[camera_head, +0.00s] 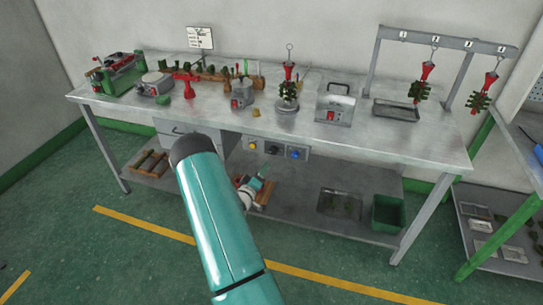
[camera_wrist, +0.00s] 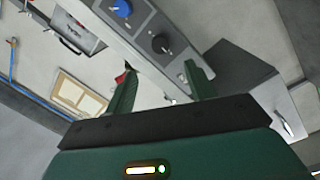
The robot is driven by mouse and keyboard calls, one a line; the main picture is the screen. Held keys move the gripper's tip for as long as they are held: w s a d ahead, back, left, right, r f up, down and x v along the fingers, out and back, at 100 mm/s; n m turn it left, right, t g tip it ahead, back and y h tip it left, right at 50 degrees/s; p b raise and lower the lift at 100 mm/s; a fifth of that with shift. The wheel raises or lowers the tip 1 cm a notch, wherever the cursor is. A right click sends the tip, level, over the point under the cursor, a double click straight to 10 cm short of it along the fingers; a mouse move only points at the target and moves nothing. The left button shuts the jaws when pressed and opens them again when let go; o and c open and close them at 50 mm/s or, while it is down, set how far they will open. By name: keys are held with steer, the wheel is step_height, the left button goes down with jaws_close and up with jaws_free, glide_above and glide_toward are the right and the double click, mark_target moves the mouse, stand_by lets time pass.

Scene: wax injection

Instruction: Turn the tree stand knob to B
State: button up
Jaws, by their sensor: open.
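A grey control panel (camera_head: 283,150) on the table's front edge carries a yellow knob (camera_head: 252,146), a black knob (camera_head: 272,149) and a blue knob (camera_head: 296,154). In the wrist view the panel shows the blue knob (camera_wrist: 122,8) and the black knob (camera_wrist: 161,44) with a light pointer mark. I cannot read any letters or tell which knob is the tree stand's. My gripper (camera_wrist: 163,85) is open and empty, its two dark green fingers apart and pointing toward the panel near the black knob. In the head view my forearm hides part of the area below the panel.
The metal table (camera_head: 400,140) holds a red wax tree (camera_head: 289,72) on a round stand, a grey box (camera_head: 335,104) with a red switch, and a dark tray (camera_head: 396,110). More trees hang from a numbered rack (camera_head: 455,44). A green bin (camera_head: 388,213) stands on the lower shelf.

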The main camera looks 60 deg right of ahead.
mark_target(273, 153)
steer(key=d, duration=1.1)
steer(key=shift+w+d, duration=0.2)
steer(key=shift+w, duration=0.15)
steer(key=c, duration=1)
